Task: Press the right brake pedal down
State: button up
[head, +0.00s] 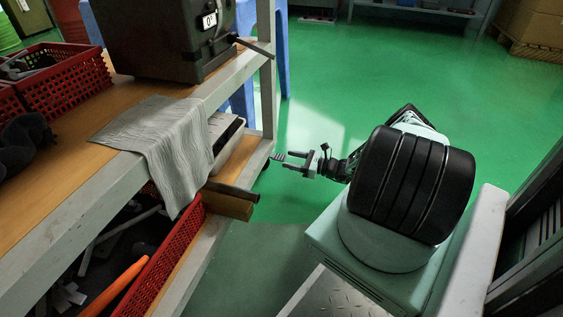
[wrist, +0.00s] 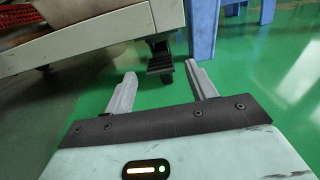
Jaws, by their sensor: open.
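The brake pedal (wrist: 160,62) is a small dark ribbed plate. It sticks out low at the cart's corner, above the green floor. In the wrist view it lies just beyond my gripper (wrist: 160,72), centred between the two grey fingertips. My gripper is open with nothing between its fingers, and I see no contact with the pedal. In the head view my gripper (head: 287,162) is low over the floor, right of the cart's far end. A small ribbed dark piece shows at its tips, likely the same pedal.
The cart (head: 128,178) fills the left, with a grey cloth (head: 165,140), a red basket (head: 62,80) and a dark machine (head: 165,40) on top. A dark bar (head: 232,190) juts from its lower shelf. Blue legs (wrist: 202,30) stand behind.

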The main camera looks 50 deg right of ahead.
aim_at(281, 158)
jog(key=shift+b+x, duration=0.65)
jog(key=shift+x, duration=1.65)
jog(key=shift+s, duration=0.1)
jog(key=c, duration=1)
jog(key=shift+f+t+y+b, duration=0.3)
jog(key=shift+f+t+b, duration=0.15)
jog(key=shift+b, duration=0.7)
jog(key=shift+r, duration=0.15)
jog(key=o, duration=1)
